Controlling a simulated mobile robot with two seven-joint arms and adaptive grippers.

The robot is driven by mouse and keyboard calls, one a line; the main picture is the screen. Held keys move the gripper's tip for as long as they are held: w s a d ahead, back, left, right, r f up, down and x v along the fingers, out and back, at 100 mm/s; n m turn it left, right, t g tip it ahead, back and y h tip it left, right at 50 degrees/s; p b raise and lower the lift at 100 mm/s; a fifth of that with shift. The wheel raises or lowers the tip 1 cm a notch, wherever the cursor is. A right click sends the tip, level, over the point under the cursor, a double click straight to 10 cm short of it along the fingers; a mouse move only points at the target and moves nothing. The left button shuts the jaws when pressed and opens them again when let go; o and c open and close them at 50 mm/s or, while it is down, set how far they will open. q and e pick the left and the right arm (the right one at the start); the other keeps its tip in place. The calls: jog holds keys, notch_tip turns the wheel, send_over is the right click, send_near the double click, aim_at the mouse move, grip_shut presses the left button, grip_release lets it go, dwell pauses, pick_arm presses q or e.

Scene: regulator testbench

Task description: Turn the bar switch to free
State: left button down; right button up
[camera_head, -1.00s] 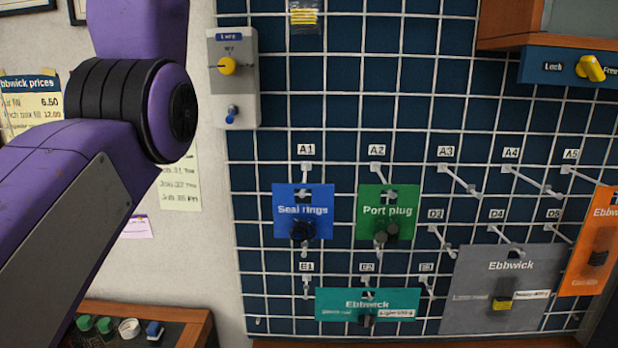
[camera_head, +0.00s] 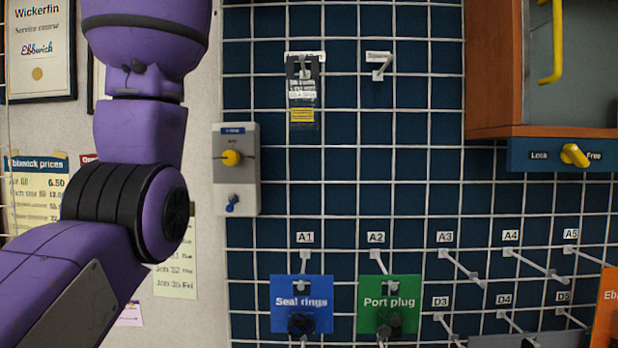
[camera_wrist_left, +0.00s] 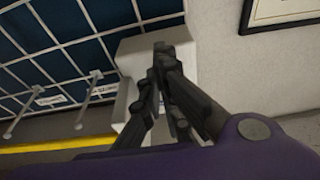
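The bar switch (camera_head: 574,155) is a yellow handle on a dark blue panel (camera_head: 518,155) under the wooden cabinet at the right of the head view. "Lock" is printed left of it and "Free" right of it. The handle slants from upper left to lower right; I cannot tell its exact setting. In the left wrist view my left gripper (camera_wrist_left: 158,62) is dark, with its fingertips close together and nothing seen between them. It is out of the head view, where only my purple left arm shows, far left of the switch. My right gripper is in no view.
A pale box (camera_head: 237,170) with a yellow knob and blue toggle hangs left of the grid. The cabinet (camera_head: 494,70) has a yellow door handle (camera_head: 555,40). Blue (camera_head: 302,287) and green (camera_head: 390,290) cards hang below, beside bare protruding hooks. The grid between box and cabinet is mostly clear.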

pick_arm(q)
jog(key=shift+s+a+r, duration=0.1)
jog(key=shift+a+r, duration=0.1)
jog(key=shift+a, duration=0.3)
jog(key=shift+s+a+r, duration=0.1)
jog(key=shift+a+r, duration=0.05)
jog(key=shift+a, duration=0.35)
jog(key=shift+w+a+f, duration=0.1)
jog(key=shift+w, duration=0.1)
jog(key=v, duration=0.6)
jog(key=shift+r, duration=0.25)
jog(key=shift+w, duration=0.1)
